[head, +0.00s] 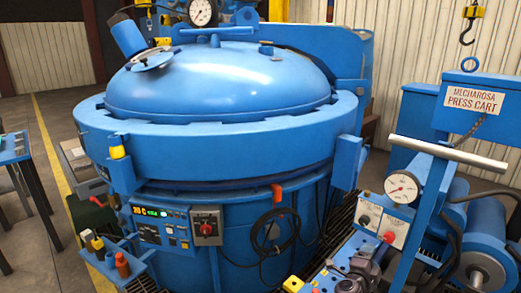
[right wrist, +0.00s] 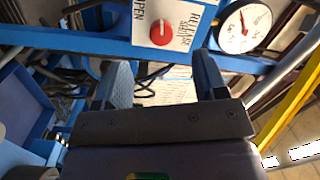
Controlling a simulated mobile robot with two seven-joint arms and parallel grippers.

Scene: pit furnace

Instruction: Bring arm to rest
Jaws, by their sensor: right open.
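My right gripper (right wrist: 163,72) shows in the right wrist view with its two blue-padded fingers apart and nothing between them. Above the fingers in that view is a white panel with a red knob (right wrist: 162,32) and the words OPEN and RELEASE. A round gauge (right wrist: 244,27) is to its right. In the head view, dark parts of what looks like my right arm show low at the right, below the same control panel (head: 382,221); the fingertips are hard to make out there. My left gripper is in neither view.
The large blue pit furnace (head: 215,140) fills the middle, its domed lid (head: 220,80) down. The blue press cart (head: 484,98) with a grey handle bar (head: 450,150) stands at the right. A table (head: 14,148) is at the far left, with open floor beside it.

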